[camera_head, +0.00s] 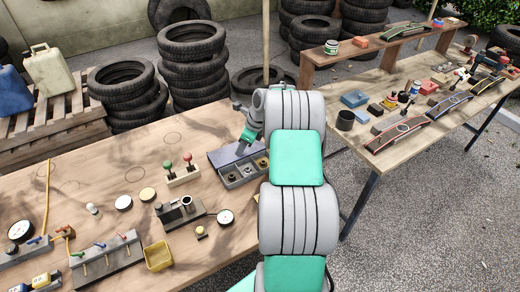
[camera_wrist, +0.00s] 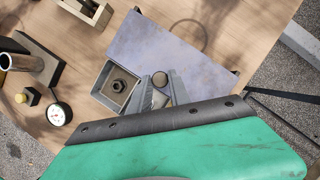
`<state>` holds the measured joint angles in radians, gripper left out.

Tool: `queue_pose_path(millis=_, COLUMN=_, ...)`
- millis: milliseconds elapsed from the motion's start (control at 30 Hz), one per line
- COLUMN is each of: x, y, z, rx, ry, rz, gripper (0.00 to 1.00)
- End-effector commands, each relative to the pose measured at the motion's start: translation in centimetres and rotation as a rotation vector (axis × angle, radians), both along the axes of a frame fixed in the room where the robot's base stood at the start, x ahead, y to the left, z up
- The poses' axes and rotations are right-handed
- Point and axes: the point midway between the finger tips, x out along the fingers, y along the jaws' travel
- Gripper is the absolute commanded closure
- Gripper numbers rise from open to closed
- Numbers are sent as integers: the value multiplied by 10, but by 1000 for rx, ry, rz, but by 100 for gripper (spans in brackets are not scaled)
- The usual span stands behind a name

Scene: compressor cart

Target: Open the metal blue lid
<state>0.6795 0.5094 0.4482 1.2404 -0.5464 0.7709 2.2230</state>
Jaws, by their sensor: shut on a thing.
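The metal blue lid (camera_head: 228,153) is a flat blue-violet plate at the back of a grey compartment box (camera_head: 243,180) on the wooden table. In the wrist view the lid (camera_wrist: 165,57) fills the upper middle, and an uncovered compartment of the box (camera_wrist: 104,92) holding a nut shows at its near left. My gripper (camera_wrist: 161,88) is at the lid's near edge, its fingers shut on a small round grey piece that looks like the lid's knob. In the head view my gripper (camera_head: 241,149) points down at the lid; my arm hides the box's right side.
Two levers, green and red, on a block (camera_head: 181,175) stand left of the box. A metal fixture (camera_head: 180,210), a gauge (camera_head: 225,217) and a yellow tray (camera_head: 158,256) are nearer. Tyre stacks (camera_head: 192,65) stand behind the table. Bare tabletop lies behind the lid.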

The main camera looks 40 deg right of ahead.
Motion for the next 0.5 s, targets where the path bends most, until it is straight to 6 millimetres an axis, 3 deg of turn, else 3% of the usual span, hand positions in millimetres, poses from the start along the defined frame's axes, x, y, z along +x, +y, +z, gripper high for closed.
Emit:
queue_pose_path(millis=300, x=4, y=2, z=1, rx=-4, ry=-3, rz=3, gripper=100)
queue_pose_path(millis=333, x=4, y=2, z=1, rx=-4, ry=-3, rz=3, gripper=74)
queue_pose_path(millis=500, x=4, y=1, z=0, rx=-2, ry=-2, rz=2, gripper=61)
